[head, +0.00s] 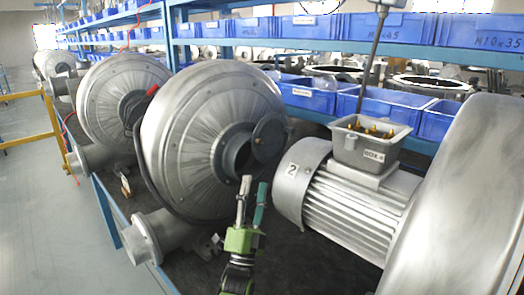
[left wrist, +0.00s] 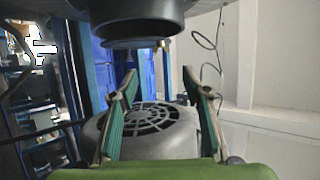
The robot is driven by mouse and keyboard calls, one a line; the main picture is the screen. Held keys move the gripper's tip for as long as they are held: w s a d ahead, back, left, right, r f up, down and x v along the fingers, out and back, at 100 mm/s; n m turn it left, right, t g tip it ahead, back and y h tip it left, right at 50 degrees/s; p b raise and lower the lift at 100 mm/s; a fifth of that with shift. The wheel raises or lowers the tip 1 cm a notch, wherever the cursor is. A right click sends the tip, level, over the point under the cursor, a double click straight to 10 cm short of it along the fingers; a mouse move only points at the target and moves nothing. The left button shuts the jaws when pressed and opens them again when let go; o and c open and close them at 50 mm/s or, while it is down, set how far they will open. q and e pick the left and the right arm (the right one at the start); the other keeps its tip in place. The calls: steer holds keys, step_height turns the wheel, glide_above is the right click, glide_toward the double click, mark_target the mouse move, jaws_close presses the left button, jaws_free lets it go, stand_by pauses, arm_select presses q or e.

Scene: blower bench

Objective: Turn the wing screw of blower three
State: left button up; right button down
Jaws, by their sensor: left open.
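A large silver blower (head: 205,125) stands mid-picture in the head view, with a dark round opening (head: 238,152) and a dark disc (head: 269,137) on its near side. I read no number on it, so I cannot tell if it is blower three. I cannot make out a wing screw in either view. My left gripper (head: 254,182) is open and points up just in front of the opening. In the left wrist view its fingers (left wrist: 160,74) stand apart with nothing between them. Behind them is a grey motor with a slotted round cover (left wrist: 150,119). My right gripper is not in view.
A motor marked 2 (head: 340,205), with a box (head: 370,143) on top, stands right of my gripper. More blowers (head: 110,100) line the dark bench to the left. Blue bins (head: 307,96) fill the racks behind. A dark cylinder (left wrist: 135,18) hangs above in the left wrist view.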

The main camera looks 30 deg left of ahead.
mark_target(262, 143)
arm_select(q)
steer(key=x, duration=1.2)
steer(key=shift+s+d+r+p, duration=0.1)
steer(key=shift+p, duration=0.25)
steer(key=c, duration=1.1)
